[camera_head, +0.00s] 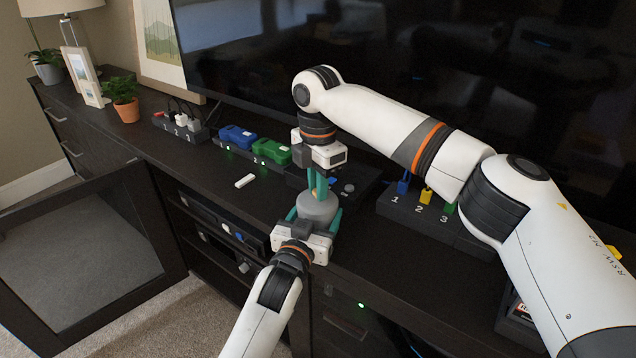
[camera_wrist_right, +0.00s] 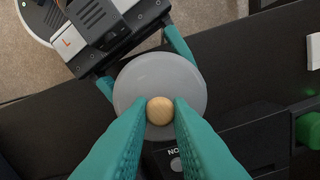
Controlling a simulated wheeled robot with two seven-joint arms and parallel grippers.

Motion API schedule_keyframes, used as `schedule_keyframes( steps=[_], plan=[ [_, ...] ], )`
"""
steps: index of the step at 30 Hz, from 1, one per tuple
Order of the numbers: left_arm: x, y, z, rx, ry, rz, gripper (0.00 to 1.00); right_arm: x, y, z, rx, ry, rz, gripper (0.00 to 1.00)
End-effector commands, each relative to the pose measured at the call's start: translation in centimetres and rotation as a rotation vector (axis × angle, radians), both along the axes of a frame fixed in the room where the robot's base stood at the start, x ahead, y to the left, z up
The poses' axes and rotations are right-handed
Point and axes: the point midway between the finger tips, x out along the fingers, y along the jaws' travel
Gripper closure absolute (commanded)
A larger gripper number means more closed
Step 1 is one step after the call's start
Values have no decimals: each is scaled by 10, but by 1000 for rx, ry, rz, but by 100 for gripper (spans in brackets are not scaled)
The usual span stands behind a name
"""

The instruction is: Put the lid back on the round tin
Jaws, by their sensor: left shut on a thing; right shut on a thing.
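The round tin (camera_head: 319,215) is grey and upright at the cabinet's front edge, between the teal fingers of my left gripper (camera_head: 315,213), which are shut on its sides. My right gripper (camera_head: 316,192) reaches down from above. In the right wrist view its fingers (camera_wrist_right: 160,112) are shut on the small round wooden knob of the grey lid (camera_wrist_right: 187,75). The lid is over the tin and hides its mouth. I cannot tell whether the lid is fully seated or slightly raised. My left gripper (camera_wrist_right: 136,87) also shows there, at the tin's sides.
A numbered dark holder (camera_head: 405,208) is to the right. The television (camera_head: 270,65) stands behind. A cabinet door (camera_head: 80,250) hangs open at left.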

Motion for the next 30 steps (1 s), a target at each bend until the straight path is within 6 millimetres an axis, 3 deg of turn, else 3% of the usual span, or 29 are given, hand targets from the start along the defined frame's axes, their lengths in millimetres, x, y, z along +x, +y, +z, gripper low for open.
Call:
schedule_keyframes(
  steps=[16, 17, 21, 30],
  plan=[
    [0, 0, -1, 0, 1, 0, 70, 0, 0, -11, 0, 0, -1, 100],
    [0, 0, -1, 0, 1, 0, 70, 0, 0, -12, 0, 0, -1, 81],
    [0, 0, -1, 0, 1, 0, 70, 0, 0, -11, 0, 0, -1, 58],
    [0, 0, -1, 0, 1, 0, 70, 0, 0, -10, 1, -1, -1, 57]
  ],
)
